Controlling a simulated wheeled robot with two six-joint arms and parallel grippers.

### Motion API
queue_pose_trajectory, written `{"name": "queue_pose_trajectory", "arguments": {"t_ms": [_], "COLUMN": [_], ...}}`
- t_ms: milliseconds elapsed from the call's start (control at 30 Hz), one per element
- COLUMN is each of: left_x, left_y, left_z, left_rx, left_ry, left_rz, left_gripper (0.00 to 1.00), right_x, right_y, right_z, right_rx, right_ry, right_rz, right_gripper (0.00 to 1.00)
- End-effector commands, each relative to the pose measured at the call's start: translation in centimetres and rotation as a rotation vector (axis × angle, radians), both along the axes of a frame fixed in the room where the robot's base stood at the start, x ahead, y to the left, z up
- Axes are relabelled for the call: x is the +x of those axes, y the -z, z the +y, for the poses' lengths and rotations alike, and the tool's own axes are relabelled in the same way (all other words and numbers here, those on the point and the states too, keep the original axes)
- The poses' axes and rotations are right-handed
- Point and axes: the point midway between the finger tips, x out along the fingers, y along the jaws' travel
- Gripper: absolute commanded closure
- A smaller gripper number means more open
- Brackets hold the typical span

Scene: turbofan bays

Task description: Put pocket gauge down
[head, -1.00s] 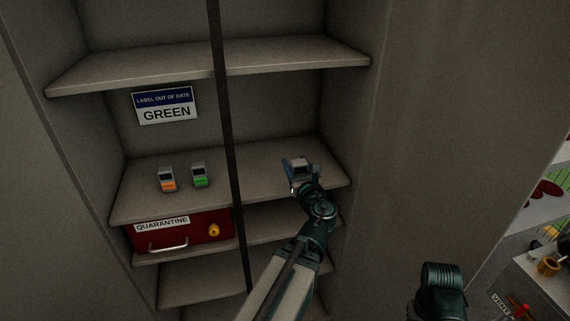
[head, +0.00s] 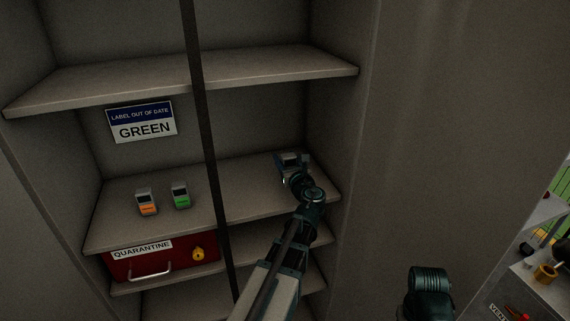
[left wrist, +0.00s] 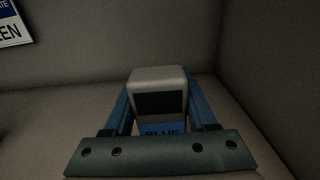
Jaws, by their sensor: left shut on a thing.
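The pocket gauge (left wrist: 158,90) is a small grey block with a dark screen and a blue label reading BLUE in the left wrist view. My left gripper (head: 290,162) is shut on it, with blue fingers on both sides. In the head view the gauge is mostly hidden by the gripper, at the right part of the middle shelf (head: 255,185). I cannot tell whether its base touches the shelf. Part of my right arm shows at the lower right; its gripper is not visible.
Two other gauges, one orange-labelled (head: 147,203) and one green-labelled (head: 181,196), stand on the shelf's left side. A dark upright bar (head: 203,130) divides the cabinet front. A "GREEN" sign (head: 142,122) hangs behind. A red quarantine box (head: 150,262) sits below.

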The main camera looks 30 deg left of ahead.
Motion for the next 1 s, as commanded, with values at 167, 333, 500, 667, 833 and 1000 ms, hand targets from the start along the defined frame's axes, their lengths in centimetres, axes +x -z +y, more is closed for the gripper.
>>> {"name": "queue_pose_trajectory", "arguments": {"t_ms": [167, 333, 500, 667, 833, 1000], "left_x": [1.0, 1.9, 1.7, 1.7, 1.7, 1.7], "left_y": [0.1, 2.0, 3.9, 3.8, 3.8, 4.0], "left_z": [0.4, 0.9, 1.1, 1.2, 1.2, 1.2], "left_rx": [0.000, 0.000, 0.000, 0.000, 0.000, 0.000], "left_ry": [-0.001, -0.001, -0.002, -0.002, -0.002, -0.002], "left_rz": [0.000, 0.000, 0.000, 0.000, 0.000, 0.000], "left_gripper": [1.00, 1.00, 1.00, 1.00, 1.00, 0.34], "right_x": [0.0, 0.0, 0.0, 0.0, 0.0, 0.0], "right_y": [0.1, 2.1, 3.9, 3.8, 3.8, 4.0], "right_z": [0.0, 0.0, 0.0, 0.0, 0.0, 0.0], "right_rx": [0.000, 0.000, 0.000, 0.000, 0.000, 0.000], "right_ry": [0.000, 0.000, 0.000, 0.000, 0.000, 0.000], "right_rz": [0.000, 0.000, 0.000, 0.000, 0.000, 0.000], "right_gripper": [0.50, 0.50, 0.50, 0.50, 0.50, 0.50]}}
